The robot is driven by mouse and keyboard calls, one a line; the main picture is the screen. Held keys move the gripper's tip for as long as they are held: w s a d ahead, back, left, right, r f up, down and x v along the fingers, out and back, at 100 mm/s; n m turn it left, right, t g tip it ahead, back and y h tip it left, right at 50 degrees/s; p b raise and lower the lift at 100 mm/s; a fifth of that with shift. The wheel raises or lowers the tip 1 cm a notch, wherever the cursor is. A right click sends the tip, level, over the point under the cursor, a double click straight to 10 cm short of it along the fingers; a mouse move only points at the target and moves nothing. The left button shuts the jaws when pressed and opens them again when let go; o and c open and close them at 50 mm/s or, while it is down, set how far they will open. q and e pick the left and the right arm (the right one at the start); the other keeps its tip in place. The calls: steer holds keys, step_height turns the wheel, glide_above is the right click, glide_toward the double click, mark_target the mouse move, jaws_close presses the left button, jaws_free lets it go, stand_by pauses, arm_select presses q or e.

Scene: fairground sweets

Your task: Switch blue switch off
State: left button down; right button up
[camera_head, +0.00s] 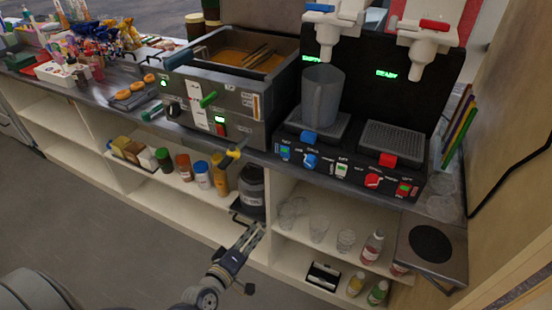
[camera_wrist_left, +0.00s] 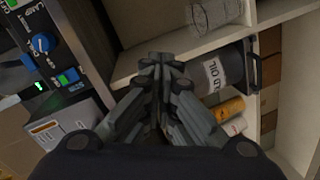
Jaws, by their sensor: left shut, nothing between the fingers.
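The blue switch (camera_head: 284,153) is a small rocker with a green part, at the left end of the black drinks machine's front panel. In the left wrist view the blue switch (camera_wrist_left: 67,77) is at the left, below a round blue knob (camera_wrist_left: 43,43). I cannot tell its position surely. My left gripper (camera_head: 258,229) is shut and empty, below the switch and in front of the lower shelves, apart from the panel. It also shows shut in the left wrist view (camera_wrist_left: 161,62). My right gripper is not in view.
A grey pitcher (camera_head: 322,96) stands on the drinks machine's left grate. A fryer (camera_head: 215,100) with a yellow-handled lever (camera_head: 235,153) stands to the left. A dark oil container (camera_head: 251,190) and glasses (camera_head: 318,230) occupy the shelves below. Open floor lies in front.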

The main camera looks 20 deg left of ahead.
mark_target(281, 149)
arm_select(q)
step_height(281, 149, up, 16)
steer(key=w+n+t, duration=0.1)
steer(key=n+t, duration=0.2)
steer(key=n, duration=0.2)
steer(key=shift+w+t, duration=0.25)
steer(key=shift+t, duration=0.15)
steer(key=w, duration=0.4)
steer(key=w+r+p, duration=0.1)
steer(key=w, duration=0.9)
steer(key=shift+d+r+p, duration=0.2)
steer(key=shift+r+p, duration=0.15)
steer(key=shift+w+r, duration=0.25)
steer(key=shift+s, duration=0.1)
